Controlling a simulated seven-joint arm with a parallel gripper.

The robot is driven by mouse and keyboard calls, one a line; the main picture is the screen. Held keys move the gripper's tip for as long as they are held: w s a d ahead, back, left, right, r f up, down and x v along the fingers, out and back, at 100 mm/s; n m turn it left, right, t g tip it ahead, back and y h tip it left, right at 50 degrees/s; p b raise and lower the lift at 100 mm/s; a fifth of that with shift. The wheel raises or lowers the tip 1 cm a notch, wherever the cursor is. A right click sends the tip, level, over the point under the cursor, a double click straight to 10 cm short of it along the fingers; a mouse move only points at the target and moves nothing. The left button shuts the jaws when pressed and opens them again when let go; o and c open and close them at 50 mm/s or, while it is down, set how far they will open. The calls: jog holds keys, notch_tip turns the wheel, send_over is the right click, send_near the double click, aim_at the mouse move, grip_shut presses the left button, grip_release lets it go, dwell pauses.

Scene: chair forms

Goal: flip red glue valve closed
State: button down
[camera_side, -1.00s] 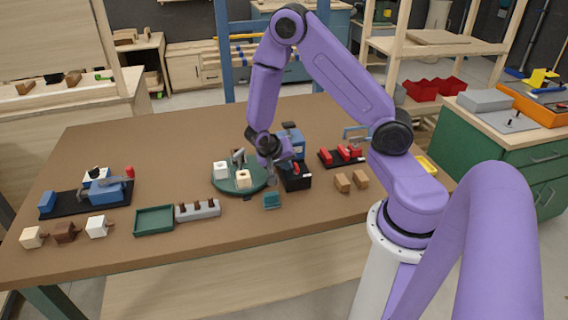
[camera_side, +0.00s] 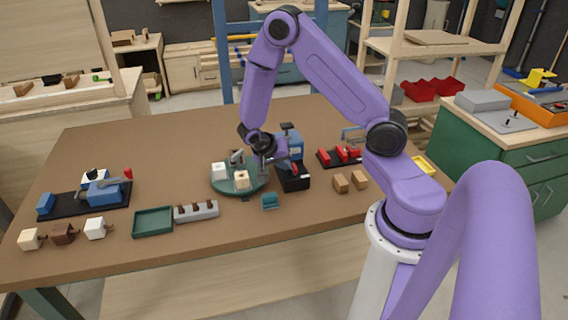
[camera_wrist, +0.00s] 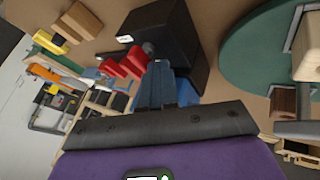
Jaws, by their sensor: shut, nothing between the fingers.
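The glue station has a blue body (camera_side: 291,146) and a black box (camera_side: 293,180) with a white label, right of the round green plate. In the wrist view the black box (camera_wrist: 172,38) is close up. A red valve lever (camera_wrist: 125,64) with a grey pivot sits at its near side. The lever is small and hard to make out in the side view. My gripper (camera_side: 267,174) points down between the green plate and the black box. It is shut and holds nothing. I cannot tell whether its fingers touch the lever.
The round green plate (camera_side: 222,190) carries white and cream blocks just left of my gripper. A red clamp (camera_side: 345,154) on a black base and two brown blocks (camera_side: 341,183) stand to the right. A green tray (camera_side: 153,222) and grey rack (camera_side: 196,211) lie front left.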

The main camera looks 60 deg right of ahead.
jog(key=shift+d+m, duration=0.15)
jog(key=shift+m, duration=0.25)
jog(key=m+g, duration=0.1)
jog(key=d+m+g+y, duration=0.1)
jog(key=m, duration=0.1)
jog(key=m+g, duration=0.1)
jog(key=m, duration=0.1)
jog(key=shift+w+d+y, duration=0.15)
jog(key=shift+w+y, duration=0.1)
jog(key=shift+y, duration=0.15)
jog(key=shift+d, duration=0.3)
jog(key=shift+s+a, duration=0.1)
jog(key=shift+a, duration=0.05)
dwell(1.2)
jog(key=shift+s+a, duration=0.5)
jog(key=shift+s, duration=0.1)
jog(key=w+v, duration=0.1)
jog(key=v, duration=1.6)
jog(key=shift+r, duration=0.25)
